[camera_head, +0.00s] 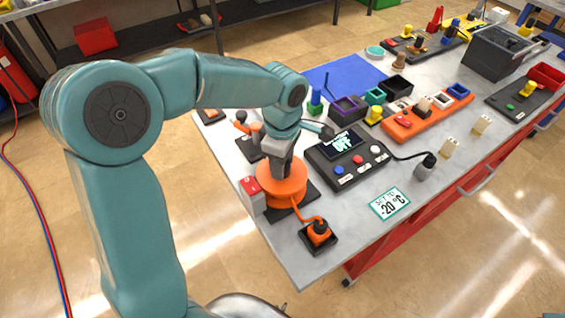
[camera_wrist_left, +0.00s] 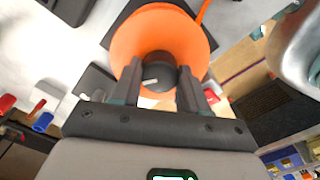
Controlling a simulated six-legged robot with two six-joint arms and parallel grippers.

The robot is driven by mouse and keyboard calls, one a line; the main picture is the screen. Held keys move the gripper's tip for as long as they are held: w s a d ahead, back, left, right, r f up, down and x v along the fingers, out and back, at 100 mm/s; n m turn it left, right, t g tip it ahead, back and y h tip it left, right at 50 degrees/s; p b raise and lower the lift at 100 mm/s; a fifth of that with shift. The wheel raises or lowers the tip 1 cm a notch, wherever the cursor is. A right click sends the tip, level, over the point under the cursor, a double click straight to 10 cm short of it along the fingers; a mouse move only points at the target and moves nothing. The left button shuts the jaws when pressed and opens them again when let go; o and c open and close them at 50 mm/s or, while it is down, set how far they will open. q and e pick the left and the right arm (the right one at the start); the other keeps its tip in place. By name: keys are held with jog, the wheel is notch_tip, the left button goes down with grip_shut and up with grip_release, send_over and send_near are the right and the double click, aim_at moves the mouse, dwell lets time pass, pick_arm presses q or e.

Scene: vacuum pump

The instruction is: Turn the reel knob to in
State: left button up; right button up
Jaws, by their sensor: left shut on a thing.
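The orange reel (camera_head: 283,184) stands on a dark base near the table's left front corner. Its dark knob with a white pointer line (camera_wrist_left: 155,77) sits at the reel's middle in the left wrist view, where the orange reel (camera_wrist_left: 190,35) also shows. My left gripper (camera_head: 274,166) comes down on the reel from above. In the left wrist view the fingers of my left gripper (camera_wrist_left: 160,85) stand on both sides of the knob and are shut on it. In the head view the arm hides the knob. My right gripper is not in view.
An orange cable runs from the reel to an orange plug in a black socket (camera_head: 318,236). A dark control box (camera_head: 346,160) with a screen reading OFF stands right of the reel. A white block with a red top (camera_head: 251,194) is close on the left.

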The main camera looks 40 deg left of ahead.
pick_arm(q)
jog(key=m+b, duration=0.1)
jog(key=m, duration=0.4)
jog(key=shift+a+r+m, duration=0.1)
jog(key=shift+r+m, duration=0.05)
jog(key=shift+m, duration=0.15)
jog(key=m, duration=1.2)
jog(key=shift+r+m, duration=0.1)
jog(key=shift+m, duration=0.2)
jog(key=m, duration=0.6)
jog(key=shift+w+a+p, duration=0.1)
jog(key=shift+p, duration=0.3)
jog(key=m+p, duration=0.1)
jog(key=m, duration=0.5)
jog(key=shift+m, duration=0.4)
jog(key=m+p, duration=0.1)
jog(key=m, duration=0.4)
jog(key=m+p, duration=0.2)
jog(key=m, duration=0.4)
jog(key=shift+m, duration=0.3)
jog(key=shift+m+p, duration=1)
jog(key=shift+m, duration=1.6)
